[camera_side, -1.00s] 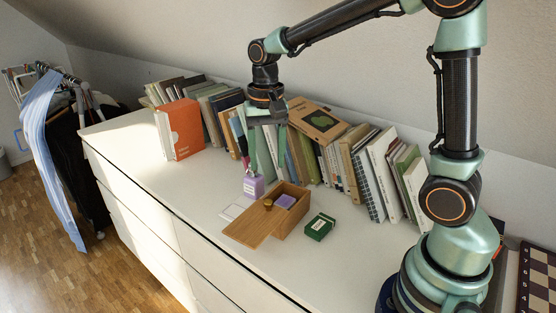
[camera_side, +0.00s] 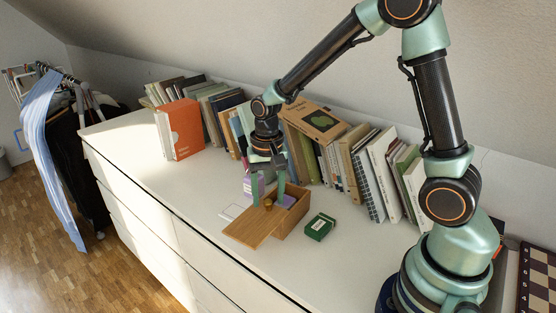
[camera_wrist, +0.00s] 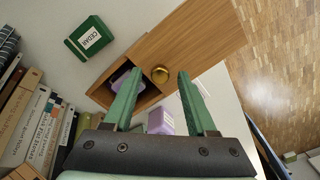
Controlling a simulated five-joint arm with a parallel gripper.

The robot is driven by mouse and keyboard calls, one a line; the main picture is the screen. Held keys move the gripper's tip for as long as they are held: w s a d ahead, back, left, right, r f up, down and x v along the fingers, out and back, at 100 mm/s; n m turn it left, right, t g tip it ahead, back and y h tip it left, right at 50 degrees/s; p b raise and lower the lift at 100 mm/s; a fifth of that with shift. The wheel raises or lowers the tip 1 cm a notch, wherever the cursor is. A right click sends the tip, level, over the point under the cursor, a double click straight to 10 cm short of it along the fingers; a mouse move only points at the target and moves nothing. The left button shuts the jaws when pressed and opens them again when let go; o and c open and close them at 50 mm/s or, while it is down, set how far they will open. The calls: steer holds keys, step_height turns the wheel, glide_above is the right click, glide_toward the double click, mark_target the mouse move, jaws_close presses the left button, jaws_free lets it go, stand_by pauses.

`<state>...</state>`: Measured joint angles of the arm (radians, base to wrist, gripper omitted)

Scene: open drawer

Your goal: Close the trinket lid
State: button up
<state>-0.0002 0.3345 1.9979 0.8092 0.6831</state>
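The trinket box (camera_side: 293,222) is a small wooden box on the white dresser top. Its flat wooden lid (camera_side: 249,230) is slid partly off toward the front left, leaving part of the inside open. A round brass knob (camera_side: 268,203) stands on the lid near the opening; it also shows in the wrist view (camera_wrist: 160,74). A purple item (camera_side: 286,200) lies inside the box, partly hidden by a finger. My gripper (camera_side: 269,194) is open and empty, pointing down over the box. In the wrist view its fingers (camera_wrist: 157,78) appear on either side of the knob, with gaps.
A green box (camera_side: 320,227) labelled CEDAR sits close right of the trinket box. A lilac labelled object (camera_side: 253,186) stands just behind it, partly hidden by my gripper. A row of books (camera_side: 345,160) lines the wall. The dresser top (camera_side: 170,185) is clear at left.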

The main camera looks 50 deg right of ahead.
jaws_close()
stand_by(1.2)
